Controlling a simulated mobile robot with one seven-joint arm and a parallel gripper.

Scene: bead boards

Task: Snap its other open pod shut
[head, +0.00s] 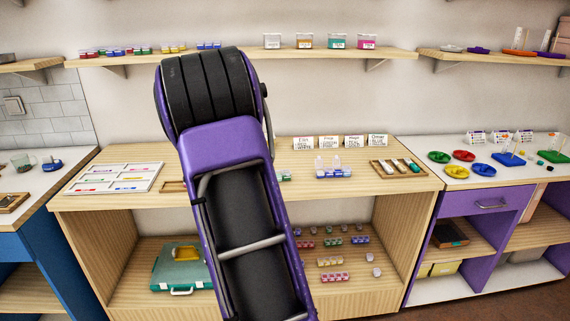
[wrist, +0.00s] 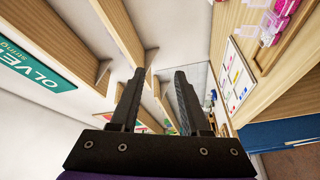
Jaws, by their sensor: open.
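My gripper (wrist: 157,78) shows in the wrist view with its two dark fingers apart and nothing between them. In the head view my purple arm hides it. A pink and clear pod case (wrist: 268,28) lies at the upper right of the wrist view, on a wood-rimmed tray, apart from the fingers. Clear flaps seem to stick out from it, but it is cut off by the frame. In the head view a blue pod strip (head: 334,174) stands on the wooden counter right of my arm, with two clear lids raised. I cannot tell which pod the task means.
The wooden counter (head: 365,185) holds a white sorting board (head: 115,178), a row of label cards (head: 340,141) and a wooden tray (head: 398,168). Several pod strips (head: 335,277) and a teal case (head: 182,268) sit on the shelf below. A wall shelf (head: 250,54) runs above.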

